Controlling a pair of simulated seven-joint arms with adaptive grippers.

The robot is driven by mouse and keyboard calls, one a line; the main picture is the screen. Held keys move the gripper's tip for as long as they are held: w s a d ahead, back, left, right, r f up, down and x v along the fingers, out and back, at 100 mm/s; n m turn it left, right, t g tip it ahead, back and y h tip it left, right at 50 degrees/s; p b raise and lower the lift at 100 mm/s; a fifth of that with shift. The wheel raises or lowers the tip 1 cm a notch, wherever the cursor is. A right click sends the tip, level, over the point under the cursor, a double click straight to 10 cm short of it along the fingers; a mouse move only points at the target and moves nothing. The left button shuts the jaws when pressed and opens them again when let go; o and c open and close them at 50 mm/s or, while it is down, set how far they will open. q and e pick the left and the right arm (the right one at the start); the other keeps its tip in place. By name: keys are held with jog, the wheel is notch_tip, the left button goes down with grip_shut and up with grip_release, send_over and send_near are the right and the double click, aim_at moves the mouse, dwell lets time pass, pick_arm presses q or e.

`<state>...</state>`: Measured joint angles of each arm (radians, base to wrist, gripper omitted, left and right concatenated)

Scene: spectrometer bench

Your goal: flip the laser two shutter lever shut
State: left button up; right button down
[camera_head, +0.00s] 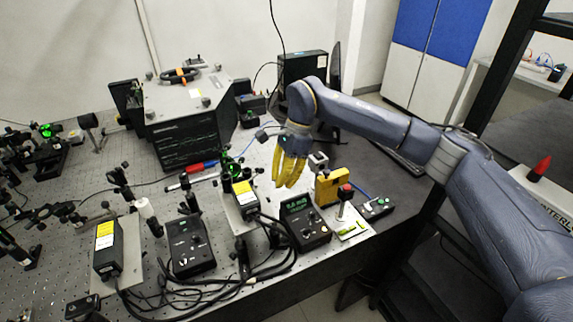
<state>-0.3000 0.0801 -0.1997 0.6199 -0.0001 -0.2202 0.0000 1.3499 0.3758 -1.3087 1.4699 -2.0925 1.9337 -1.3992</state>
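My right gripper (287,184), with yellow fingers, points down in mid-picture, above and behind the black controller with a green display (305,222). Its fingers look close together, and I cannot tell whether they are open or shut; nothing shows held in them. One laser-like box with a yellow label (243,197) stands left of and below the gripper. Another black box with a yellow label (106,252) stands at the front left. No numbers are readable, so I cannot tell which is laser two. The shutter lever is too small to make out. My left gripper is not in view.
A second black controller (188,245) stands between the two labelled boxes. Black cables lie along the bench's front. A large grey-topped instrument (187,145) stands behind.

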jog(key=shift+s+a+r, duration=0.1)
jog(key=shift+a+r, duration=0.45)
jog(key=shift+r, duration=0.25)
jog(key=shift+a+r, duration=0.55)
jog(key=shift+r, duration=0.25)
jog(key=shift+d, duration=0.1)
